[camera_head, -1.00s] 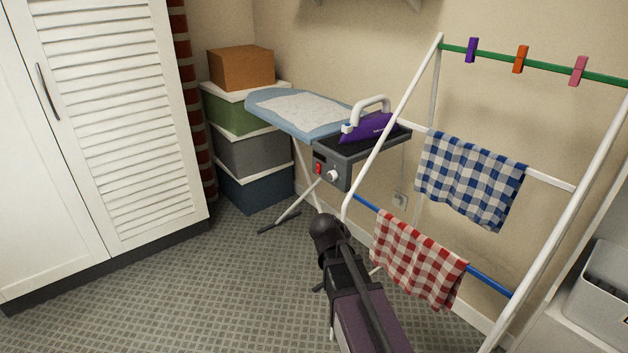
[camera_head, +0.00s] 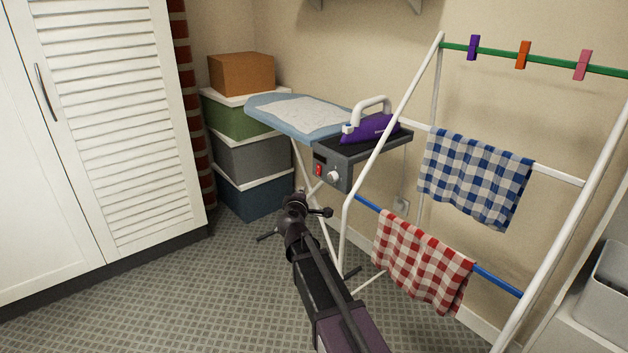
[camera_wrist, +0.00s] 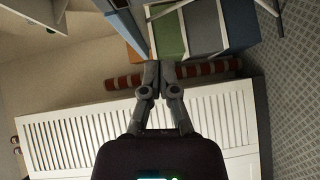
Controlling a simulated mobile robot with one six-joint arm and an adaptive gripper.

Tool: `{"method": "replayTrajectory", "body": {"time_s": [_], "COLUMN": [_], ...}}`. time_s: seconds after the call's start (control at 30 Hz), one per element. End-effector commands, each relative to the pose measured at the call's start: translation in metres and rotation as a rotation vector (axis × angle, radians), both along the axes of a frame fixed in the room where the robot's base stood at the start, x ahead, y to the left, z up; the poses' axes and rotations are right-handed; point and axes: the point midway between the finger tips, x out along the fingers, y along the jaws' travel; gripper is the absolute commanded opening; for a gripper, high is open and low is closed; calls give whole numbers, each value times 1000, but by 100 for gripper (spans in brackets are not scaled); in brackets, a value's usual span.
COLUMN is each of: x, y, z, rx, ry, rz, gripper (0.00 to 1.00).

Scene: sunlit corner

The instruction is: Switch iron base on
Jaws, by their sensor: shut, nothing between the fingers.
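The iron base (camera_head: 343,158) is a dark grey box at the right end of the ironing board. Its front panel carries a red switch (camera_head: 319,170) and a round white knob (camera_head: 333,176). I cannot tell the switch's position. A purple iron (camera_head: 368,129) with a white handle rests on top of the base. My gripper shows in the wrist view (camera_wrist: 159,84) with its two fingers together and nothing between them. In the head view my arm reaches up from the bottom, and its end is below and left of the base, apart from it.
A white drying rack (camera_head: 395,105) stands close at the right of the base, one leg passing before its right side. It holds a blue checked cloth (camera_head: 475,180) and a red checked cloth (camera_head: 422,262). Stacked boxes (camera_head: 252,157) and a white louvred cabinet (camera_head: 125,120) stand left. Floor between is clear.

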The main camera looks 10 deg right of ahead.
Motion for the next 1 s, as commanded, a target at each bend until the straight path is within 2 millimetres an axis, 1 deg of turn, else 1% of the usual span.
{"method": "replayTrajectory", "body": {"time_s": [0.1,0.43,0.57,0.77,1.0], "x": [1,2,6,21,54], "y": [3,2,1,-2,-11], "z": [1,1,0,-2,-5], "rx": [-10,-9,-9,-8,-9], "ry": [-3,-2,-2,-2,-2], "rz": [9,7,7,6,6], "gripper": [0,0,0,0,0]}}
